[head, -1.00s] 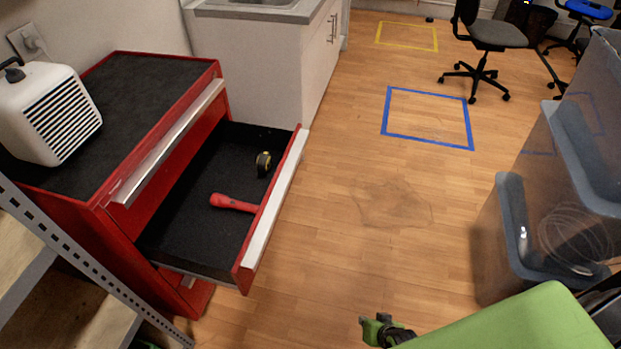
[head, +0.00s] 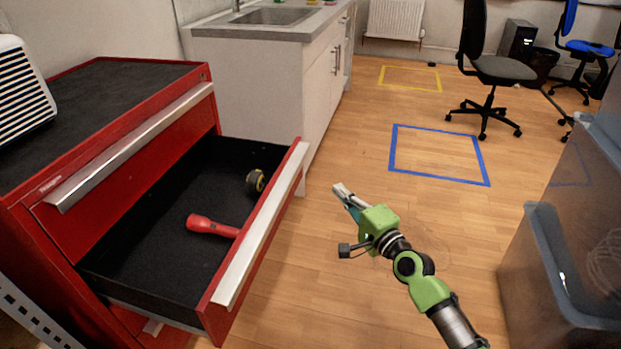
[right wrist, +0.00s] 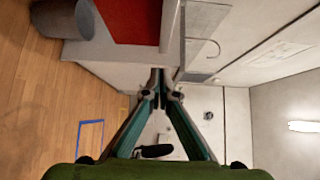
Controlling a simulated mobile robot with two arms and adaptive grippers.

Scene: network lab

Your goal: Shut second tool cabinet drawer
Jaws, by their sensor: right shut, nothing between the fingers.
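The red tool cabinet (head: 130,163) stands at the left in the head view, with a black mat top. Its second drawer (head: 262,232), below a closed top drawer (head: 140,140), is pulled far out. A red flashlight-like tool (head: 212,226) and a yellow-black tape measure (head: 256,182) lie inside. My right gripper (head: 340,190) is shut and empty, in the air to the right of the drawer front and apart from it. In the right wrist view its fingers (right wrist: 160,82) meet at the tips. My left gripper is not in view.
A white heater (head: 22,90) sits on the cabinet top. A sink counter (head: 262,85) stands behind the cabinet. Clear storage bins (head: 565,260) stand at the right, and an office chair (head: 490,72) at the back. The floor between drawer and bins is clear.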

